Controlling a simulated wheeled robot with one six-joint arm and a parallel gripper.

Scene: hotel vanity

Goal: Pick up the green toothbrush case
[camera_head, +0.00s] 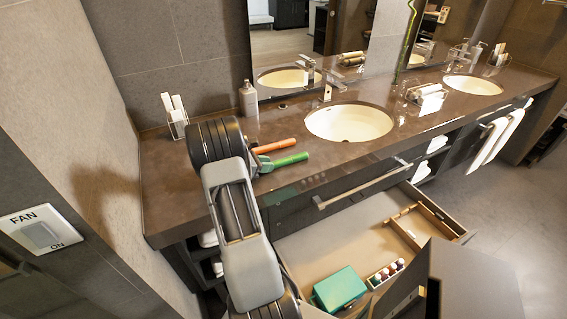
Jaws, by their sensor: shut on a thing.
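The green toothbrush case (290,159) is a slim rod shape at the counter's front left, pointing right. My gripper (262,162) is shut on its left end, which is partly hidden by the gripper and arm. I cannot tell whether the case touches the counter or is lifted slightly. An orange case (279,145) of similar shape lies just behind it, its left end close to my gripper.
The dark counter (185,207) holds a sink (349,122), a faucet (331,84), a grey bottle (248,98) and a clear holder (177,119). Below, an open drawer (327,236) contains a teal box (340,288). A wall stands close on the left.

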